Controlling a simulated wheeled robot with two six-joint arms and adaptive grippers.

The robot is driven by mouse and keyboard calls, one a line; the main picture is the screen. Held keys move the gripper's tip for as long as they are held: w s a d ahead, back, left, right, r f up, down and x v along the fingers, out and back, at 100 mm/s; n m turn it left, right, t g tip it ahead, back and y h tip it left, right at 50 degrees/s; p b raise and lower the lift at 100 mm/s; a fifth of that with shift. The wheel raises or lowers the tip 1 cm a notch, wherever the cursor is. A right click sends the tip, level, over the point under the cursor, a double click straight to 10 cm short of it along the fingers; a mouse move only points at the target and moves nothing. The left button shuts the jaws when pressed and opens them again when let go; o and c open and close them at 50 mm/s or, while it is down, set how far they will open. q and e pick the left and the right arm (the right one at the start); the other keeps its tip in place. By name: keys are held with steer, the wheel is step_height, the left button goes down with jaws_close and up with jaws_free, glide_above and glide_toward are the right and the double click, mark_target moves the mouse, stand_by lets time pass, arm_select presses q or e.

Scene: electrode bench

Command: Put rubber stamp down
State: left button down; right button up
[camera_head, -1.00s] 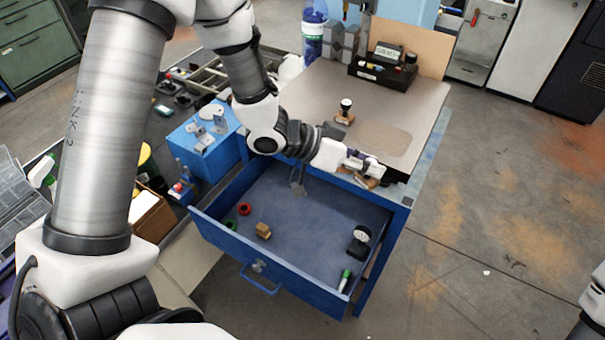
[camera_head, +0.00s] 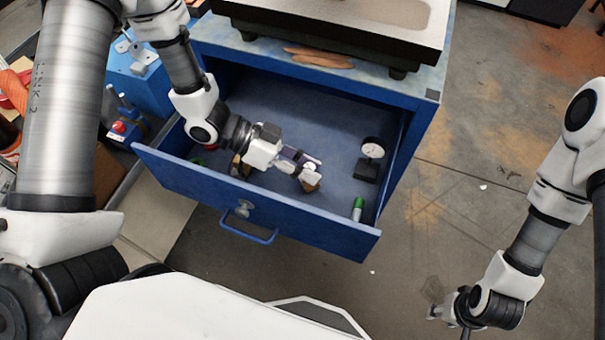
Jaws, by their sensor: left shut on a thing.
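My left gripper (camera_head: 299,169) is inside the open blue drawer (camera_head: 185,182), shut on the rubber stamp (camera_head: 311,185). Only a small brown wooden part of the stamp shows below the fingertips; the rest is hidden by the fingers. I cannot tell whether the stamp touches the drawer floor. My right gripper (camera_head: 440,311) is low at the lower right, away from the drawer; its fingers are too small and blurred to tell open from shut.
A dial gauge on a black base (camera_head: 367,169) and a green-capped marker (camera_head: 357,209) lie at the drawer's right. A tan block (camera_head: 239,167) is partly behind my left wrist. Brown wooden pieces (camera_head: 318,60) lie on the bench edge by the dark plate (camera_head: 330,33). The drawer's middle back floor is clear.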

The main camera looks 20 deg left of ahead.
arm_select(q)
steer(key=shift+f, duration=1.9)
steer(key=c, duration=0.9)
jaws_free()
steer(key=shift+f, duration=0.1)
steer(key=shift+r, duration=0.25)
steer(key=shift+a+r, duration=0.15)
steer(key=shift+a, duration=0.1)
steer(key=shift+p+v, duration=1.85)
steer(key=shift+v, duration=3.8)
